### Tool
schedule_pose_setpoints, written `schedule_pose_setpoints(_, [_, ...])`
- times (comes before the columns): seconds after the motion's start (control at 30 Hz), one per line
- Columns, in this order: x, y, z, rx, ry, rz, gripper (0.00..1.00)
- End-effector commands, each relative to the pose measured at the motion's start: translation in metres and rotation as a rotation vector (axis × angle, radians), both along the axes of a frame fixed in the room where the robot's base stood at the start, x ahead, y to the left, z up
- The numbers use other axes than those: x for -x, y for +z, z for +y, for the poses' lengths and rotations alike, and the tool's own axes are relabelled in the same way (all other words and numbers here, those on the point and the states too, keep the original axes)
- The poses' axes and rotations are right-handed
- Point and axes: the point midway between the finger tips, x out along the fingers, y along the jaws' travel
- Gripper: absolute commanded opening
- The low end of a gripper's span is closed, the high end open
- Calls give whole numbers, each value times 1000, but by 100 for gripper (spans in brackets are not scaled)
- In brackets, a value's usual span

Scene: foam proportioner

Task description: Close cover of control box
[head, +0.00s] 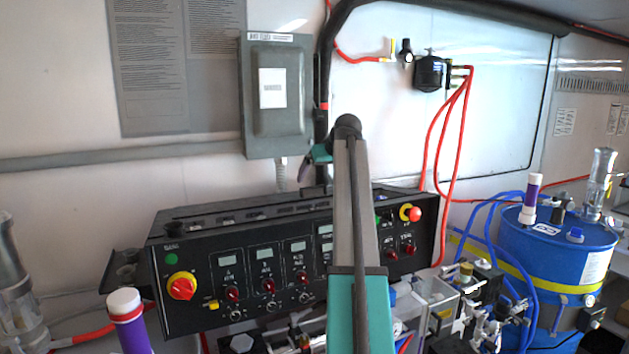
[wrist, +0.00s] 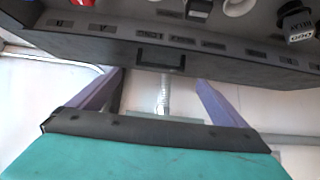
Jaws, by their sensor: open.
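The black control box (head: 195,262) stands on the bench, with a sloped front of dials, switches and small displays. In the wrist view its dark edge (wrist: 80,47) runs across the top, with a row of labels. A small black handle (wrist: 172,60) sits on that edge. My gripper (wrist: 160,78) is open and empty, its two purple fingers on either side of the handle and apart from it. I cannot tell the cover's angle.
A grey wall box (head: 277,95) hangs above, with a conduit running down behind the control box. A blue drum (head: 560,250) with hoses stands at right. Valves and fittings (head: 470,290) crowd the bench front right. A purple, white-capped tube (head: 128,320) stands at front left.

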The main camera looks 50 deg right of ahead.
Motion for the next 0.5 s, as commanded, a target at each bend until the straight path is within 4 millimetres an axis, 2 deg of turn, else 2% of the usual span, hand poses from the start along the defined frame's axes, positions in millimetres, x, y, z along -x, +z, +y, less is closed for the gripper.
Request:
schedule_pose_setpoints(0.23, [-22, -21, -8, 0, 1, 1, 97])
schedule_pose_setpoints(0.5, [-34, -36, -13, 1, 1, 0, 97])
